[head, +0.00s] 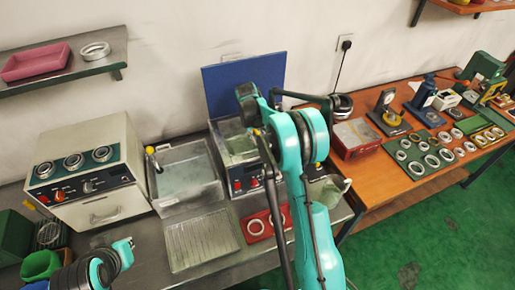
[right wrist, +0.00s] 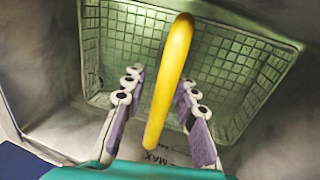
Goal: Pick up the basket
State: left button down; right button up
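The basket (right wrist: 240,65) is a wire mesh basket with a yellow handle (right wrist: 170,80). It sits in the tank of the cleaner with the raised blue lid; part of it shows in the head view (head: 238,146). In the right wrist view my right gripper (right wrist: 158,88) is open, its purple-padded fingers on either side of the handle. There are visible gaps between pads and handle. In the head view my right arm hides the gripper's fingers and part of the tank.
A steel sink (head: 187,180) and a white oven-like box (head: 92,170) stand left of the cleaner. The blue lid (head: 243,82) rises behind the tank. A red ring tray (head: 262,223) lies in front. A wooden table (head: 372,178) with rings and tools is at right.

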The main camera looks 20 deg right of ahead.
grip_shut()
jog(key=shift+r, duration=0.1)
